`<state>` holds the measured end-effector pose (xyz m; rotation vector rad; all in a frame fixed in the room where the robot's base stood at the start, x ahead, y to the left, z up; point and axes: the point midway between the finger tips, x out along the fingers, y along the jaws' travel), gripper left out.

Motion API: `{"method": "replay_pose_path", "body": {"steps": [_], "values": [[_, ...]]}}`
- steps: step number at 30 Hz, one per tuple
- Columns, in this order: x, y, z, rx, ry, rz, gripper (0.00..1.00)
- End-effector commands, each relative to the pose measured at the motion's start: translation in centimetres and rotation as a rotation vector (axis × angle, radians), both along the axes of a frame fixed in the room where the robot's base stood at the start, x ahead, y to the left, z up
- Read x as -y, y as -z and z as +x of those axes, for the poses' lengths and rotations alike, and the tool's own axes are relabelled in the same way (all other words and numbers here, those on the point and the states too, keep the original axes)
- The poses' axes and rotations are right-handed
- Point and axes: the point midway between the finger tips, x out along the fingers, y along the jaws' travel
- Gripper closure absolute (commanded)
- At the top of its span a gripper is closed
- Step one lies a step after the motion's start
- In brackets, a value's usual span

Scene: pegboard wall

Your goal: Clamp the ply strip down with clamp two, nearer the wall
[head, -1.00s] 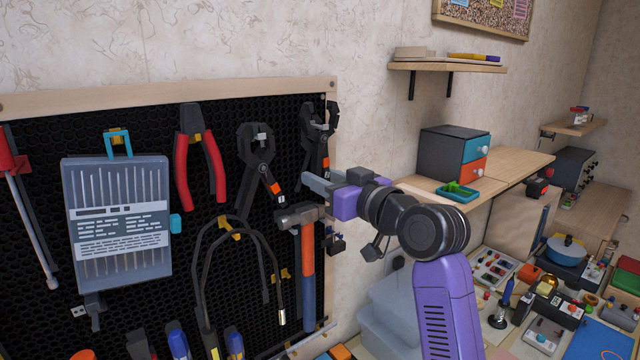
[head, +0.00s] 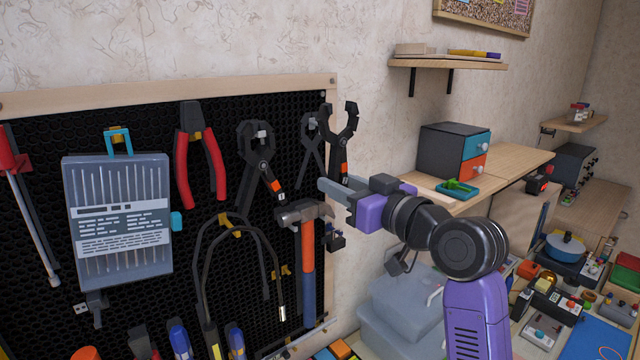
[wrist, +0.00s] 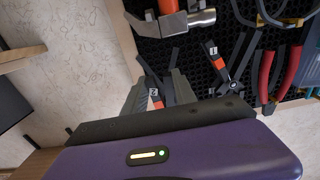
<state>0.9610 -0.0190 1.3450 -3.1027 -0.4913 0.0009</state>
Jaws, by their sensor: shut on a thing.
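Clamp two (head: 343,125) is black with an orange handle band and a white label; its number 2 shows in the wrist view (wrist: 155,101). My gripper (head: 336,190) is shut on its handle, the jaws pointing up. The clamp is off to the right of its peg, in front of the pegboard's right edge. In the wrist view my gripper's fingers (wrist: 158,88) stand on both sides of the handle. A similar clamp, labelled 1 (head: 258,155), hangs to the left. I cannot make out the ply strip.
The hammer (head: 308,260) hangs close below my gripper. The pegboard's wooden frame (head: 180,92) runs along the top. A wall shelf (head: 455,66) is up right. A bench (head: 515,165) carries a drawer box (head: 445,150) and a teal tray (head: 462,191). Clear bins (head: 400,310) stand below.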

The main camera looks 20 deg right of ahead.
Motion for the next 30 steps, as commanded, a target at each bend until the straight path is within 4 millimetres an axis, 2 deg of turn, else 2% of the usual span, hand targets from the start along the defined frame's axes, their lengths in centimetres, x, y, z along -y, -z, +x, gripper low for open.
{"method": "replay_pose_path", "body": {"steps": [15, 30], "values": [[1.1, -0.1, -3.4, 0.001, 0.001, 0.000, 1.00], [1.1, 0.0, -3.7, 0.001, 0.000, 0.000, 1.00]]}}
